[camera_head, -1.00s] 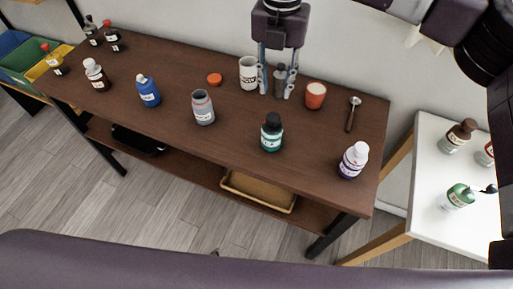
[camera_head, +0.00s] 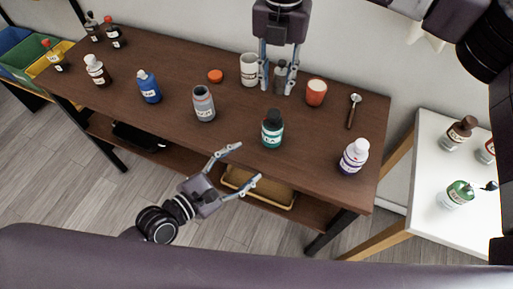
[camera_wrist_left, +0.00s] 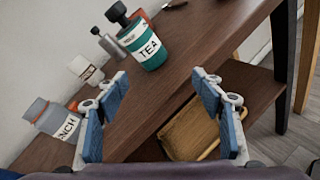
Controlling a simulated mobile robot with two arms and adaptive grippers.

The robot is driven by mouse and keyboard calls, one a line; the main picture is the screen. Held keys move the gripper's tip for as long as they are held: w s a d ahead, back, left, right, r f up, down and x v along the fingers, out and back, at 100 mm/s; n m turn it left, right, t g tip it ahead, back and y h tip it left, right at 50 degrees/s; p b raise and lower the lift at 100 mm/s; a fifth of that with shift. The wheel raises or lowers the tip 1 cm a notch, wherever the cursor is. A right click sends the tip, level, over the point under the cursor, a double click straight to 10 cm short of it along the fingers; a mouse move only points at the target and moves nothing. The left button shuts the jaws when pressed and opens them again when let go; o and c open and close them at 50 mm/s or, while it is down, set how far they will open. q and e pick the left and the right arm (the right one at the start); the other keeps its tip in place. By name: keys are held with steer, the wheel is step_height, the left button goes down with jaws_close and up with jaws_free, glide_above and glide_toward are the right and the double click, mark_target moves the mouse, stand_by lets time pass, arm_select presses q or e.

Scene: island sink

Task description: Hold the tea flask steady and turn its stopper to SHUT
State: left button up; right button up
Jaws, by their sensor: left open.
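The tea flask (camera_head: 271,135) is a teal bottle with a black stopper (camera_head: 273,117), upright near the front edge of the brown table. In the left wrist view the flask (camera_wrist_left: 152,52) shows a white TEA label, with the stopper (camera_wrist_left: 117,13) on top. Any SHUT mark is too small to read. My left gripper (camera_head: 250,162) is open and empty, in front of the table edge, with its fingers pointing toward the flask but apart from it. My right gripper (camera_head: 277,90) points down at the back of the table, fingers spread on either side of a small grey bottle (camera_head: 280,77), behind the flask.
Near the flask stand a grey bottle (camera_head: 203,104), a white-and-purple bottle (camera_head: 353,158), an orange cup (camera_head: 316,93) and a white mug (camera_head: 249,70). A spoon (camera_head: 352,112) lies at right. A tan tray (camera_head: 262,192) sits on the lower shelf.

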mark_target(267, 137)
arm_select(q)
steer(key=w+d+n+t, duration=0.1)
steer(key=n, duration=0.1)
steer(key=w+d+r+n, duration=0.1)
steer(key=n, duration=0.1)
steer(key=w+n+t, duration=0.1)
steer(key=shift+d+r+n+t, duration=0.3)
steer(key=shift+d+r+n, duration=0.05)
steer(key=shift+d+n, duration=0.05)
steer(key=shift+w+d+n+t, duration=0.35)
steer(key=shift+n+t, duration=0.15)
steer(key=shift+n, duration=0.5)
steer(key=shift+w+y, duration=0.2)
steer(key=shift+y, duration=0.1)
steer(key=shift+n, duration=0.3)
steer(key=x, duration=0.7)
steer(key=shift+w+d, duration=0.15)
steer(key=shift+w, duration=0.15)
steer(key=c, duration=1.4)
steer(key=shift+o, duration=0.2)
